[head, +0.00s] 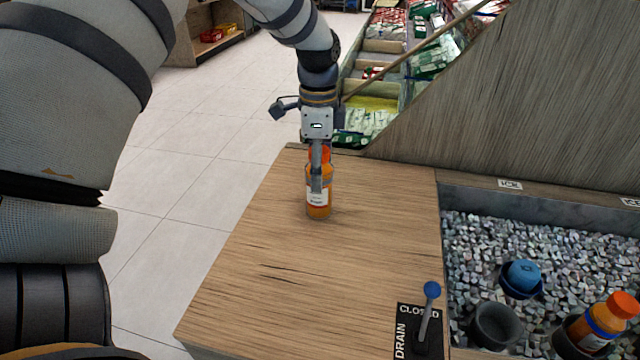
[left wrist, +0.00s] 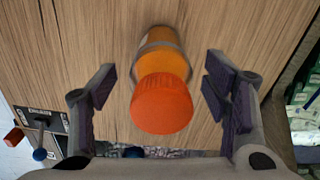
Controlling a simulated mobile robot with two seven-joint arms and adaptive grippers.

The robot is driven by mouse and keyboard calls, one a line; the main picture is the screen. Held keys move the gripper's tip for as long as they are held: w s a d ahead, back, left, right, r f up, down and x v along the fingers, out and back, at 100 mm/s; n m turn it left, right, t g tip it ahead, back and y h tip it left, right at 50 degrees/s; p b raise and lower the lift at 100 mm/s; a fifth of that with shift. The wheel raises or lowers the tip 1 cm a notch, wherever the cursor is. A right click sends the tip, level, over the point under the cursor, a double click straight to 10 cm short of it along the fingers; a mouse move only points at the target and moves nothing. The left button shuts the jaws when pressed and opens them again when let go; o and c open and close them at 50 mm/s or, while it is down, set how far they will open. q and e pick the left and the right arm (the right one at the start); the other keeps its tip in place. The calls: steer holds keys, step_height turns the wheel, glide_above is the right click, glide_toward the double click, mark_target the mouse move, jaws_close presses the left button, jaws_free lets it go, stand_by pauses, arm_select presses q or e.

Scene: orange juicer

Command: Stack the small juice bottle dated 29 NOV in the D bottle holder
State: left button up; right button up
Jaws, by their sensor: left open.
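A small juice bottle (head: 318,200) with orange juice, a white label and an orange cap stands upright on the wooden counter. Its date is too small to read. My left gripper (head: 318,172) is above and around it, pointing down. In the left wrist view the bottle's orange cap (left wrist: 162,103) lies between the two open fingers, with gaps on both sides. No D mark is readable. My right gripper is not in view.
The wooden counter (head: 240,290) is otherwise clear around the bottle. A drain lever with a blue knob (head: 432,290) stands at its front right. The ice bin (head: 470,240) lies to the right, below a sloping wooden panel (head: 520,110).

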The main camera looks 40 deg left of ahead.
arm_select(q)
step_height(320, 180, down, 2)
steer(key=shift+w, duration=0.1)
steer(key=shift+r, duration=0.1)
steer(key=c, duration=1.6)
